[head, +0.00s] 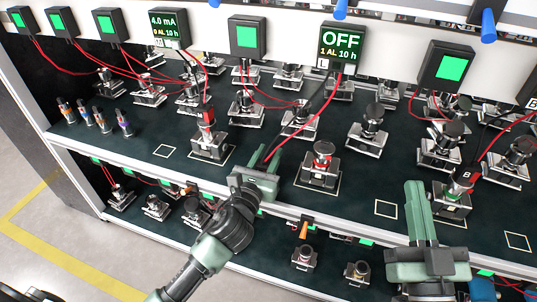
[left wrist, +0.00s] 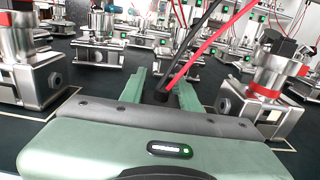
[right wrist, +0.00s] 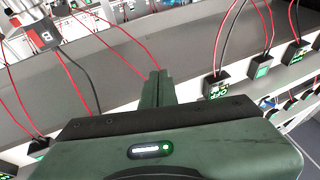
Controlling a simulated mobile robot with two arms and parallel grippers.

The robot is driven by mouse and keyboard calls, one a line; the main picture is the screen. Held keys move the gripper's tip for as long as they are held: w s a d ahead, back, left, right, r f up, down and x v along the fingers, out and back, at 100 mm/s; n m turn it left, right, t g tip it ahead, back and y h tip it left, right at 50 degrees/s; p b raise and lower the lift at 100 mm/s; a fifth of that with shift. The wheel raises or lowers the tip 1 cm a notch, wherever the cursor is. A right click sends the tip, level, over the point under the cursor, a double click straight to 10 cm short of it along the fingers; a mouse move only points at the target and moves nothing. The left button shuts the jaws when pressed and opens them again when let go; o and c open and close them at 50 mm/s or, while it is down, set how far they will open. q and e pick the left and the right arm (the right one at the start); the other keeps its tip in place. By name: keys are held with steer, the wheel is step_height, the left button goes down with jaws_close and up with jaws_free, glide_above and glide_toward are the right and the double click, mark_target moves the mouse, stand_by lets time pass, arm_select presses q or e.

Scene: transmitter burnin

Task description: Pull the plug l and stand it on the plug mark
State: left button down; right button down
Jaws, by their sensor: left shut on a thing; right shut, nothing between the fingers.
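My left gripper (head: 264,156) is at the front of the upper shelf, between two transmitters that have red parts. It is shut on a black plug (left wrist: 160,96), which I take as plug l. Red and black cables run up from the plug, and most of it is hidden between the fingers. Small pale square outlines lie on the shelf, one at the left (head: 165,151) and one at the right (head: 386,208). I cannot tell which is the plug mark. My right gripper (head: 415,186) is shut and empty near the front right; its closed fingers show in the right wrist view (right wrist: 157,76).
A transmitter (head: 320,166) with a red ring stands right of my left gripper, another (head: 209,138) left of it. A block marked B (head: 466,176) is beside my right gripper. Several small coloured plugs (head: 104,119) stand at the far left. A display (head: 342,43) reads OFF.

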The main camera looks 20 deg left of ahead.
mark_target(262, 170)
arm_select(q)
steer(key=shift+f, duration=0.1)
steer(key=c, duration=0.9)
jaws_free()
steer(key=shift+c, duration=0.2)
steer(key=shift+s, duration=0.1)
steer(key=shift+s, duration=0.4)
steer(key=s+p, duration=0.1)
steer(key=s, duration=0.5)
steer(key=shift+s+a, duration=0.15)
steer(key=shift+s, duration=0.25)
arm_select(e)
steer(key=f+g, duration=0.2)
steer(key=f, duration=0.1)
steer(key=w+f+g+h, duration=0.1)
steer(key=f, duration=0.1)
steer(key=shift+d+f, duration=0.25)
